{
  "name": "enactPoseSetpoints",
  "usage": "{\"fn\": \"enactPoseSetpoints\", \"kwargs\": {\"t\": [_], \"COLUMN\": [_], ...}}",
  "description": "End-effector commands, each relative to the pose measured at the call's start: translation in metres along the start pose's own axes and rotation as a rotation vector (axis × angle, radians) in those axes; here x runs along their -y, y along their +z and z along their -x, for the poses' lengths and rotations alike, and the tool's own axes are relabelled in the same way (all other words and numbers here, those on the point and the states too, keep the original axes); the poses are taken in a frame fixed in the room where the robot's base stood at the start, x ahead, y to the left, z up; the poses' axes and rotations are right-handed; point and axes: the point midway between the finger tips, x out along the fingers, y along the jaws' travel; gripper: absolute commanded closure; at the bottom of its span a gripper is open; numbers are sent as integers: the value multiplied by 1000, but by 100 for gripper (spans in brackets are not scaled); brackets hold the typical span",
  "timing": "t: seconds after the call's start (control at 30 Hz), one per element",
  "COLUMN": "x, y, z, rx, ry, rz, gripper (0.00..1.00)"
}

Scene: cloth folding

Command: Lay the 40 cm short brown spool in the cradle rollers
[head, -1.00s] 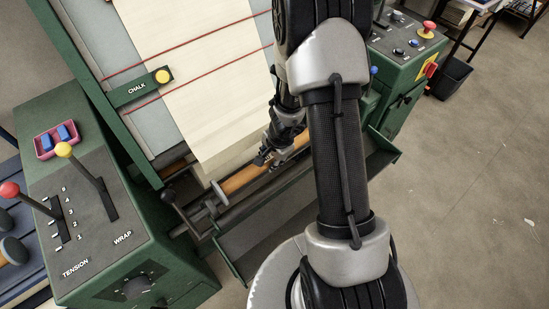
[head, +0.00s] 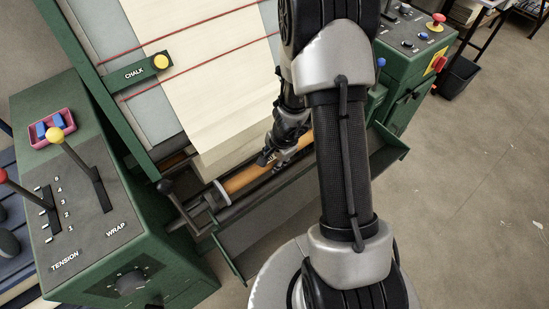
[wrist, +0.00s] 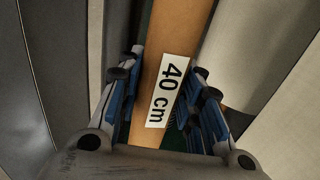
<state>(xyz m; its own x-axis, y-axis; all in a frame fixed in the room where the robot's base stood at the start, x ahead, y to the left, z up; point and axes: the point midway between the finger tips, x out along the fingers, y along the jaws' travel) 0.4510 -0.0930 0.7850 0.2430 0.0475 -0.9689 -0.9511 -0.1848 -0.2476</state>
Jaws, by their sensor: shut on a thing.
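The brown spool (head: 247,178) lies lengthwise along the cradle rollers (head: 205,219) at the front of the green machine. Its left end has a pale round flange. In the wrist view the spool (wrist: 178,40) carries a white label reading "40 cm". My gripper (head: 272,160) reaches down onto the spool, and in the wrist view its blue-padded fingers (wrist: 162,92) stand on both sides of it at the label. It is shut on the spool. My arm hides the spool's right end, and I cannot tell whether the spool rests fully on the rollers.
Cream cloth (head: 200,85) hangs over the machine bed just behind the spool. A green console (head: 110,220) with tension and wrap levers stands at left; another control box (head: 405,60) stands at right. A dark tray (head: 280,205) runs in front.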

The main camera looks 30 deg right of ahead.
Motion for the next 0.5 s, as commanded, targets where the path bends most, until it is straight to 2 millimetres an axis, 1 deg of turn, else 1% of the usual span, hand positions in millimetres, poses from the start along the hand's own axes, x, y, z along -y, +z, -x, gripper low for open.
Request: {"fn": "enactPoseSetpoints", "kwargs": {"t": [0.5], "x": [-2], "y": [0], "z": [-8], "rx": [1], "ry": [-1], "rz": [1], "gripper": [98]}}
